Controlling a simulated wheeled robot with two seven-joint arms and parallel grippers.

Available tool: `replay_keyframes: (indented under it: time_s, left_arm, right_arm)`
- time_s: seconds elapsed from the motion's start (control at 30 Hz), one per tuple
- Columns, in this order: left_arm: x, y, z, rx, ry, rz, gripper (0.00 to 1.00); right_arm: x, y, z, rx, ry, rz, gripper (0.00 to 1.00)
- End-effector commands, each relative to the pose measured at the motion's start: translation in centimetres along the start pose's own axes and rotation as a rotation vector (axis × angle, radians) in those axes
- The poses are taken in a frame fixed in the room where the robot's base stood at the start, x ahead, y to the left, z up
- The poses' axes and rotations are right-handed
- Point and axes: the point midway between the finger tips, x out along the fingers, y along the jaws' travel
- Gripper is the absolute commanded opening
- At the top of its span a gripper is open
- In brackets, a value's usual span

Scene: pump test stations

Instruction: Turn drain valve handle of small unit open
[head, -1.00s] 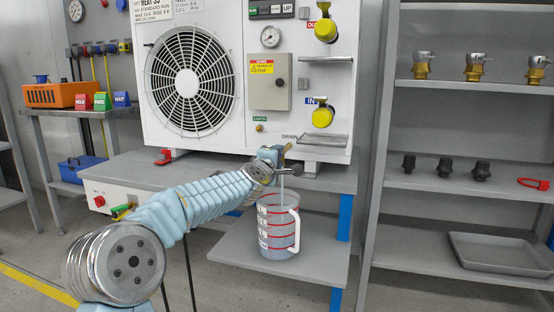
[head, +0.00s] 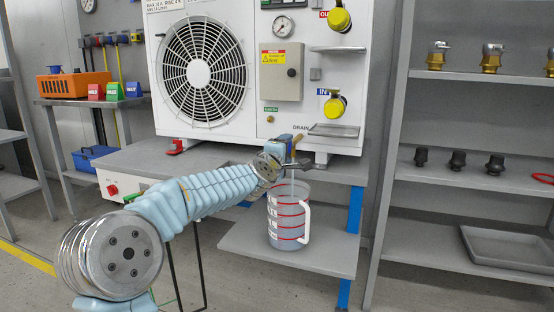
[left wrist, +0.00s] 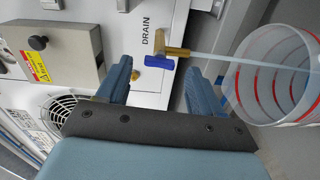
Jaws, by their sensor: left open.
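The drain valve has a brass body (left wrist: 178,52) and a blue handle (left wrist: 159,62), under the "DRAIN" label of the white unit. In the left wrist view the handle lies between and just beyond the fingertips of my left gripper (left wrist: 158,68), which is open with a gap on both sides. In the head view my left gripper (head: 284,150) is at the valve and hides most of it; brass shows behind it. A thin stream of water (left wrist: 222,58) runs from the valve into a clear jug (head: 287,222) with red rings. My right gripper is not in view.
The jug stands on a low grey shelf (head: 320,258) below the unit (head: 265,115). A grey bracket (head: 333,165) is right of the valve. Shelving (head: 470,195) with fittings and a tray (head: 510,248) stands right. An orange box (head: 75,83) is on the left bench.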

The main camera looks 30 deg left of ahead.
Motion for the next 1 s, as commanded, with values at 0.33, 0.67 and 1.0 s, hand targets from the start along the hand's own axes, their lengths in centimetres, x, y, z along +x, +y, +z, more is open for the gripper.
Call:
replay_keyframes:
  time_s: [0.33,0.67,1.0]
  left_arm:
    - [-8.4,0.1,0.1,0.006,0.001,0.001,0.66]
    - [-11.3,0.0,0.0,0.001,0.0,0.001,0.66]
    - [-11.2,0.0,0.0,0.0,0.0,0.0,0.66]
  right_arm:
    - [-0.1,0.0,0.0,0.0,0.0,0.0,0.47]
    - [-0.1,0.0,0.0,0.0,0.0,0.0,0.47]
    - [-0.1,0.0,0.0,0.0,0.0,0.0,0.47]
